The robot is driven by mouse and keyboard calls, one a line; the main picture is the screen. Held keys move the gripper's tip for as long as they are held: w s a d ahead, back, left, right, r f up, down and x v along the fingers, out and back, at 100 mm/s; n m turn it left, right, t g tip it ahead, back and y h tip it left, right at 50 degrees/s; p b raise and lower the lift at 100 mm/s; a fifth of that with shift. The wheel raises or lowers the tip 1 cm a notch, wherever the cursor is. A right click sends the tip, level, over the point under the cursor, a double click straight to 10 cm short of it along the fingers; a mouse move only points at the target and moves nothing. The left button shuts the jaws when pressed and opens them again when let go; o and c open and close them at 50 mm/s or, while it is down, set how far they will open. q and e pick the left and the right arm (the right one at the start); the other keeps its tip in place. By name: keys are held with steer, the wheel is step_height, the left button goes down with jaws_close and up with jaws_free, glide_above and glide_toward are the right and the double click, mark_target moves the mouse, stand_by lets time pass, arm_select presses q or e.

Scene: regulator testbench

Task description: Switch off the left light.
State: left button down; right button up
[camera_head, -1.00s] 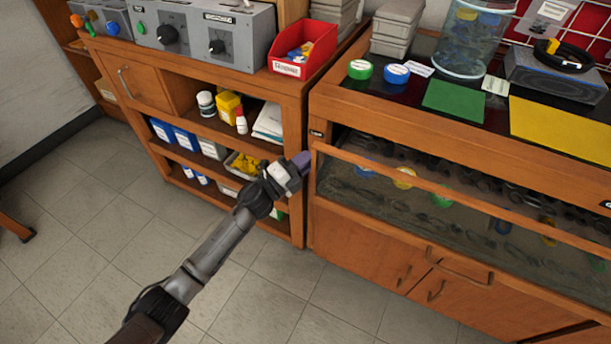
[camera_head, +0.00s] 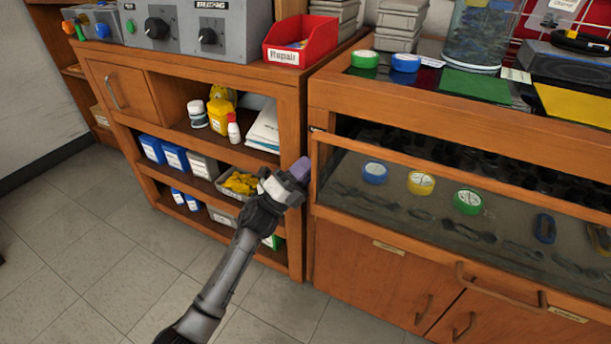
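No light or light switch that I can identify as the left light is in view. Grey control boxes with black knobs stand on the shelf unit at the upper left; the larger one (camera_head: 184,22) has two big knobs and a green button. My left gripper (camera_head: 300,169), with purple fingertips, is in front of the shelf unit's right edge, beside the glass-fronted cabinet and well below the control boxes. The fingers line up in this view, so their opening cannot be made out. No held object shows. My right gripper is out of view.
A red bin (camera_head: 300,40) labelled Repair stands on the wooden shelf unit (camera_head: 290,95). Bottles and boxes fill its shelves. The cabinet (camera_head: 400,106) at the right has a glass front with tape rolls and goggles behind it.

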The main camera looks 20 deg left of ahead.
arm_select(q)
steer(key=shift+r, duration=0.1)
stand_by(0.3)
steer(key=c, duration=1.1)
jaws_free()
steer(key=shift+p+v, duration=2)
steer(key=shift+v, duration=5)
steer(key=shift+w, duration=0.15)
